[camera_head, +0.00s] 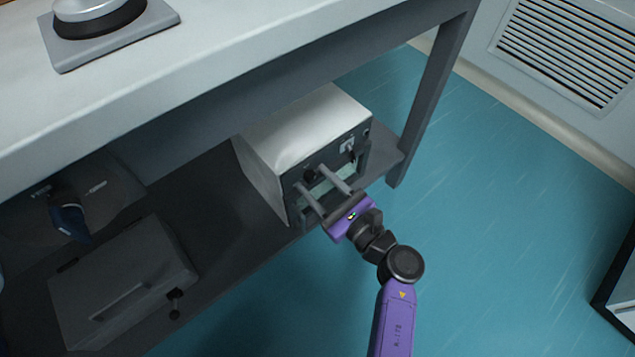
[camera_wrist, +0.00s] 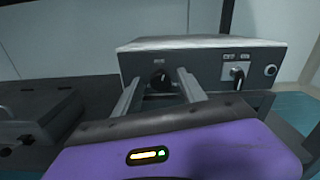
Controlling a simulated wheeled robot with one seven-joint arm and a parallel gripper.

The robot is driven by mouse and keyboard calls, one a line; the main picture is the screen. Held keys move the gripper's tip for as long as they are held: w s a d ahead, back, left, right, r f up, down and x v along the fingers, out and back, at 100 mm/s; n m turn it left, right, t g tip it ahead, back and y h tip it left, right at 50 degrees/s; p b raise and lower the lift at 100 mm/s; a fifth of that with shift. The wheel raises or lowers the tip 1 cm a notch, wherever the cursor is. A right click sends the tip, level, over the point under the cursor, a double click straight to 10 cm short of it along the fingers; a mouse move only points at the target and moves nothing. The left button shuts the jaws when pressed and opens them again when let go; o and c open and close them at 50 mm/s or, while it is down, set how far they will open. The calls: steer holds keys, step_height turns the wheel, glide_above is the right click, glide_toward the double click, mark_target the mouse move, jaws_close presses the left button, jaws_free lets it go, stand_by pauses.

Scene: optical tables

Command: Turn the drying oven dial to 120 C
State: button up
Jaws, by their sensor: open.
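The drying oven appears as a box with a pale top (camera_head: 303,122) and a dark front panel, standing on the lower shelf; it also shows in the wrist view (camera_wrist: 215,45). Its black dial (camera_wrist: 160,79) is on the front panel, and also shows in the head view (camera_head: 310,175). The scale marks are too small to read. My gripper (camera_head: 311,178) is open in front of the panel. In the wrist view its two grey fingers (camera_wrist: 157,84) point at the panel, one on each side of the dial. I cannot tell whether they touch it.
A second control (camera_wrist: 237,73) and a round button (camera_wrist: 270,70) sit right of the dial. A grey case (camera_head: 120,285) lies on the shelf (camera_head: 225,235) to the left. The tabletop (camera_head: 210,50) overhangs, with a leg (camera_head: 430,105) at right. The teal floor (camera_head: 500,230) is open.

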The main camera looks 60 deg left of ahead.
steer(key=shift+c, duration=0.4)
jaws_close()
